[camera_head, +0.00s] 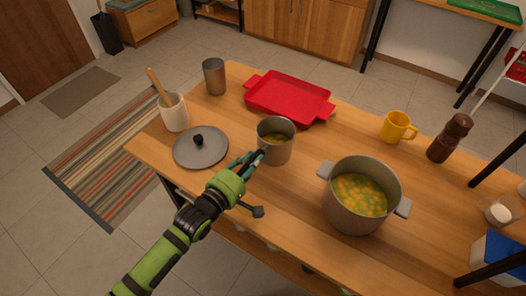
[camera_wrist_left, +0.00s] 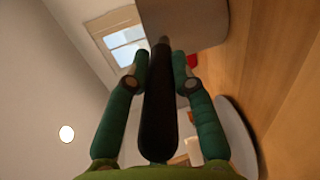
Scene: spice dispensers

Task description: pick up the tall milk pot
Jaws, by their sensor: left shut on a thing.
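The tall milk pot (camera_head: 277,151) is a small grey metal pot with a dark handle and a yellow-green content. It stands upright on the wooden table, near the middle in the head view. My left gripper (camera_head: 250,162) reaches it from the lower left, at its handle. In the left wrist view the dark handle (camera_wrist_left: 160,105) runs between the two green fingers of my left gripper (camera_wrist_left: 161,65), which is shut on it. The grey pot wall (camera_wrist_left: 190,22) shows beyond the fingertips. My right gripper is not in view.
A grey lid (camera_head: 200,150) lies left of the pot. A red tray (camera_head: 288,97) is behind it, and a large pot (camera_head: 359,197) stands to the right. A white utensil crock (camera_head: 174,115), metal cup (camera_head: 214,77), yellow mug (camera_head: 397,127) and brown grinder (camera_head: 449,138) stand around.

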